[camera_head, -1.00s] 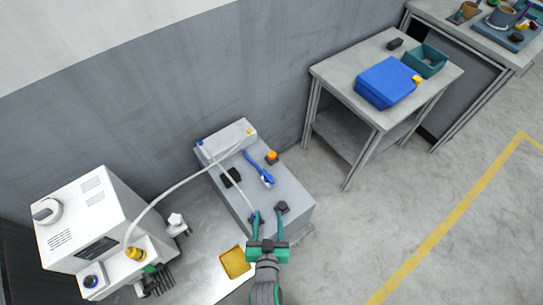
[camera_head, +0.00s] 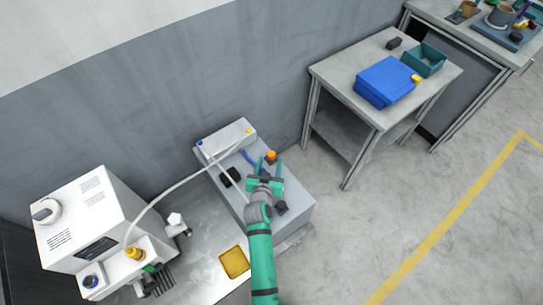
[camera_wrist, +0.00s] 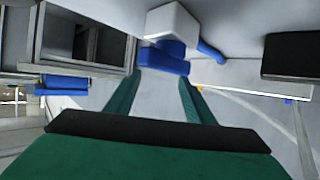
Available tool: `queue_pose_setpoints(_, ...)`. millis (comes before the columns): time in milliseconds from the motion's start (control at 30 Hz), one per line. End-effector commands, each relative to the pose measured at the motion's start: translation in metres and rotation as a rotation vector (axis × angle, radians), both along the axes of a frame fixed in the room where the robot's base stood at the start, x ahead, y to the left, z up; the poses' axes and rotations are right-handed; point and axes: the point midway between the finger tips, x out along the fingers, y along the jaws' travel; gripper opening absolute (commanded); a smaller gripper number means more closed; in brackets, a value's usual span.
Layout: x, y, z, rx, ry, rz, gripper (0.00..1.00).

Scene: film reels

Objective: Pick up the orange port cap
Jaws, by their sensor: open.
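The orange port cap (camera_head: 271,155) stands on top of the grey box-shaped unit (camera_head: 296,195) in the head view. I cannot tell the height of the fingertips over the unit. In the wrist view my gripper (camera_wrist: 160,76) shows its green fingers spread apart, with a blue and white item (camera_wrist: 165,58) just beyond the tips. No orange shows in the wrist view.
A black block (camera_head: 231,176) and a pale tube (camera_head: 180,178) are to the left. A yellow tray (camera_head: 234,262) lies on the bench, and a side table (camera_head: 345,72) stands at right.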

Motion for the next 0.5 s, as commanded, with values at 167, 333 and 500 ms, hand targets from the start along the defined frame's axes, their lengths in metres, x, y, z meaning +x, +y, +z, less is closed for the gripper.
queue_pose_setpoints(167, 0.018, -0.003, -0.007, 0.0, -0.001, 0.001, 0.49)
queue_pose_setpoints(333, 0.027, -0.003, -0.012, 0.0, 0.0, 0.001, 0.49)
queue_pose_setpoints(500, 0.048, -0.004, -0.022, 0.0, -0.001, 0.001, 0.49)
